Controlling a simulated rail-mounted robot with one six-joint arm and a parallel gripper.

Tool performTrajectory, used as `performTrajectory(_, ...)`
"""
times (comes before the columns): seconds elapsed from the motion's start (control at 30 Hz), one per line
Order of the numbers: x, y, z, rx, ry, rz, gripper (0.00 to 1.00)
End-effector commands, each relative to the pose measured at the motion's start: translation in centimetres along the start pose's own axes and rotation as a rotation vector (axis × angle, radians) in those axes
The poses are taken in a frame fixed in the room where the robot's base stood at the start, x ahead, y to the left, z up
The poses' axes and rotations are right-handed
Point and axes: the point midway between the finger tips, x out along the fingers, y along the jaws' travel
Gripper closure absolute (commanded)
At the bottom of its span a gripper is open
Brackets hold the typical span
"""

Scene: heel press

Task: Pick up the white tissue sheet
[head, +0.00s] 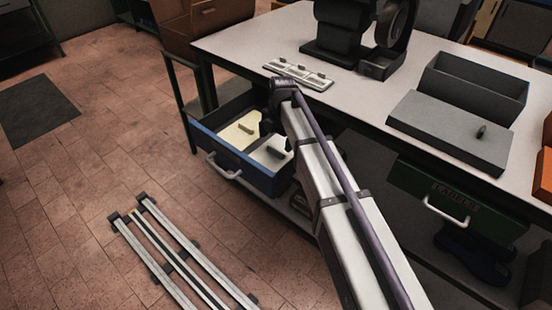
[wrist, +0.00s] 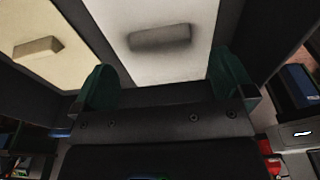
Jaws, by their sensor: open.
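The white tissue sheet (head: 264,158) lies in the open blue drawer (head: 233,160), with a small raised block on it. My gripper (wrist: 166,82) is open, with a green-tipped finger at either side of the white sheet's near part. Nothing is between the fingers except the view of the sheet; I cannot tell the height above it. In the head view my arm and wrist partly cover the drawer's right side.
A cream sheet (head: 240,132) with its own block lies beside the white one. The drawer walls and the workbench edge (head: 225,70) are close. A grinder-like machine (head: 350,35) and a grey box with a lid (head: 450,130) stand on the bench.

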Motion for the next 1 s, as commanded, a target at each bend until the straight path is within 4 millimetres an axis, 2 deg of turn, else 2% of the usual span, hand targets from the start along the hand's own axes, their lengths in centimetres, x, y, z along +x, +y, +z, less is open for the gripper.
performTrajectory(0.03,2.0,0.0,0.2,0.000,0.000,0.000,0.00)
performTrajectory(0.17,4.3,-0.1,0.3,0.000,0.000,0.000,0.00)
performTrajectory(0.43,4.1,-0.1,0.2,0.000,0.000,0.000,0.01)
performTrajectory(0.9,4.1,-0.1,0.2,0.000,0.000,0.000,0.46)
performTrajectory(1.0,4.1,-0.1,0.2,0.000,0.000,0.000,0.49)
